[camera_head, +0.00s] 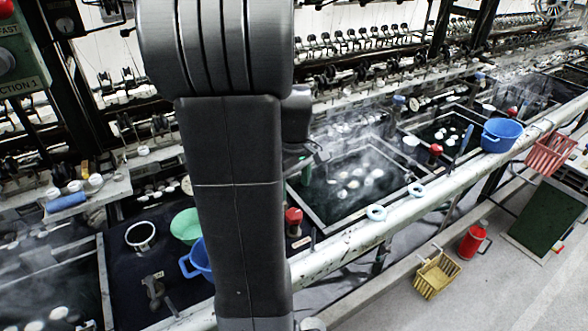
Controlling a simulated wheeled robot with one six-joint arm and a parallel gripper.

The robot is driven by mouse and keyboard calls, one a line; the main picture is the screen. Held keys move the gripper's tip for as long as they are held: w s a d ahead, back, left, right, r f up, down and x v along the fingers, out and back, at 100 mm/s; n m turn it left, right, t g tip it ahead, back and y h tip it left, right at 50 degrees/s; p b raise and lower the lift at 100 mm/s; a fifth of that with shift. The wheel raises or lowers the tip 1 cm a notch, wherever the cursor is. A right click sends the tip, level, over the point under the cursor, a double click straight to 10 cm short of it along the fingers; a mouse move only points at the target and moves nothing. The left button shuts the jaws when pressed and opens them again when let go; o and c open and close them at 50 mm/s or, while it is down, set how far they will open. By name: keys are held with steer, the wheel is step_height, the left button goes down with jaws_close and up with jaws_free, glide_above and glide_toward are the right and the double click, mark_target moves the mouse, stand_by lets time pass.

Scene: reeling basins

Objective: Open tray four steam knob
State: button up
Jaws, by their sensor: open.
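Red knobs stand on the dark basin bench: one close to my arm's right edge (293,216), one between two basins (435,150), and a small one farther right (512,111). Blue knobs stand farther back (399,101) and (480,77). No tray number is readable, so I cannot tell which knob is tray four's. A steaming basin (331,226) with white cocoons is right of my arm.
Blue tub (502,134) and red basket (551,153) are at right. Yellow crate (437,274) and red can (473,240) stand below. Reeling machinery lines the back.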

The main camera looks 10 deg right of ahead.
steer(key=shift+r, duration=2.4)
